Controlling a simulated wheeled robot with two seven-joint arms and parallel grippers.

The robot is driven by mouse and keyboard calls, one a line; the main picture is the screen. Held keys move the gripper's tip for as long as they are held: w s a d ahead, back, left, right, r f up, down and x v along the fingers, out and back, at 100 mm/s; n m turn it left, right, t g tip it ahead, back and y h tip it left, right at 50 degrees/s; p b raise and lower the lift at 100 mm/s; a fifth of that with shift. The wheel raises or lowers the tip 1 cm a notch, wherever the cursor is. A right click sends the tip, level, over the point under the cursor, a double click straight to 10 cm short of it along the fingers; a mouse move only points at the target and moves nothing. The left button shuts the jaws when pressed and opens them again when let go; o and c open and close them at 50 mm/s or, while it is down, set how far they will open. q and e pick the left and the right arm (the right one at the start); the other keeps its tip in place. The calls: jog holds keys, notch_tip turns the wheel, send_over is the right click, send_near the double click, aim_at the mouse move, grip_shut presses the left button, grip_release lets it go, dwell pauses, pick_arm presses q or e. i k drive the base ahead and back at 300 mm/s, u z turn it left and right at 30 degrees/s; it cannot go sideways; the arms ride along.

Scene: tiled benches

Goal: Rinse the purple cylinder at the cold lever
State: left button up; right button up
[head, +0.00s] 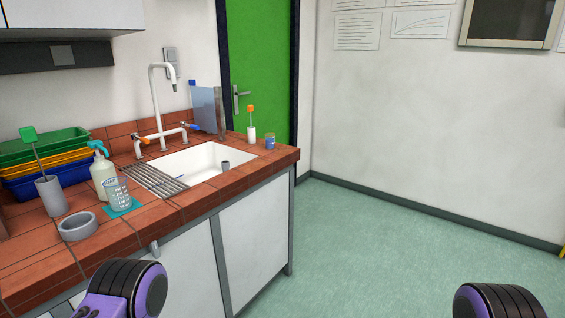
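A white swan-neck tap (155,95) stands behind the white sink (205,158) in the tiled bench. Its blue lever (191,126), likely the cold one, is on the right, and an orange lever (143,140) is on the left. A small dark grey-purple cylinder (225,167) is in the sink near its right side; it may be the purple cylinder, but its colour is hard to tell. Purple and black parts of my arms show at the bottom edge. Neither gripper is in view.
A drain rack (153,180) lies left of the sink. Near it are a beaker (117,194) on a teal mat, a pump bottle (102,172), a grey bowl (78,227), a brush holder (52,196) and stacked trays (45,150). A small jar (270,143) stands right. Floor at right is clear.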

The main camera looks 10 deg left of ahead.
aim_at(182, 122)
jog(key=i, duration=0.65)
jog(key=z, duration=0.65)
jog(key=i, duration=1.7)
jog(key=u, duration=2.45)
